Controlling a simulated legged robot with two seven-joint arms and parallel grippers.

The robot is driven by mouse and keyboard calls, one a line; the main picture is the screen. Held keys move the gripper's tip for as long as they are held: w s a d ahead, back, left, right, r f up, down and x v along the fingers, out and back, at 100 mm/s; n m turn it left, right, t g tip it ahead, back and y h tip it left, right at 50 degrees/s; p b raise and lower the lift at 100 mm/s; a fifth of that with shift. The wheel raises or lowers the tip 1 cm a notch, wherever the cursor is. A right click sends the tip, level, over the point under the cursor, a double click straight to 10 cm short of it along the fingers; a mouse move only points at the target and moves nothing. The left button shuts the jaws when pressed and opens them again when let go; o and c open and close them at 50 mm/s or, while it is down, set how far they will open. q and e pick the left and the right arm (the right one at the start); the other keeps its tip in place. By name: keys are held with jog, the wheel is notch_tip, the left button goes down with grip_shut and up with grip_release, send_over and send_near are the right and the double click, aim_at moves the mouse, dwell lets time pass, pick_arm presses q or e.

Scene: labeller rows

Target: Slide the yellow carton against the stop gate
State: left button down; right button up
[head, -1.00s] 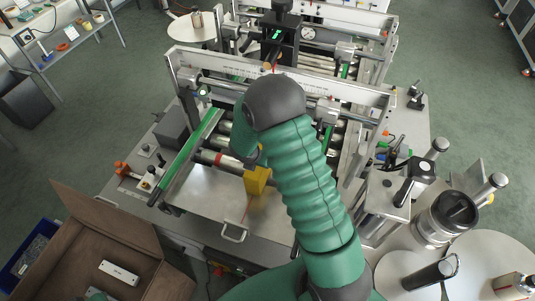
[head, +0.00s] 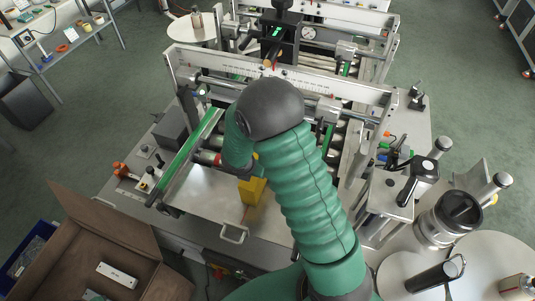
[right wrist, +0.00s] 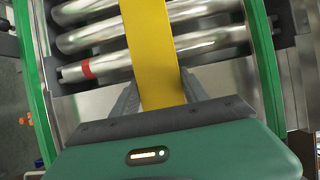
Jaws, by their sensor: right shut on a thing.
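The yellow carton (head: 251,191) shows at the front of the machine, over the bare metal plate (head: 205,190), partly covered by my right arm. In the right wrist view the carton (right wrist: 150,45) is a long yellow face crossing in front of the rollers. My right gripper (right wrist: 156,98) is shut on it, with one grey finger on each side. The head view hides these fingers behind my green arm. I cannot tell whether the carton touches the plate. I cannot pick out the stop gate with certainty. My left gripper is in neither view.
Shiny rollers (right wrist: 205,42), one with a red band, lie between green side rails (head: 185,160). A metal crossbeam (head: 285,75) spans the machine behind my arm. An open brown box (head: 110,250) stands at front left. Round tables with a metal canister (head: 447,220) are at right.

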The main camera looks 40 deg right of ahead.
aim_at(248, 183)
jog(key=shift+s+a+b, duration=0.3)
jog(key=shift+s+a, duration=0.1)
jog(key=shift+a, duration=0.4)
jog(key=shift+s+a+b, duration=0.25)
jog(key=shift+s+a, duration=0.2)
jog(key=shift+a, duration=0.4)
jog(key=shift+s+a+b, duration=0.3)
jog(key=shift+s+a, duration=0.1)
jog(key=shift+a, duration=0.4)
jog(key=shift+s+a+b, duration=0.15)
jog(key=shift+s+a, duration=0.25)
jog(key=shift+a, duration=0.25)
jog(key=shift+s+a+b, duration=0.15)
jog(key=shift+s+a, duration=0.2)
jog(key=shift+a, duration=0.3)
jog(key=shift+f, duration=0.25)
jog(key=shift+s+b, duration=0.1)
jog(key=shift+b, duration=0.2)
jog(key=o, duration=1.3)
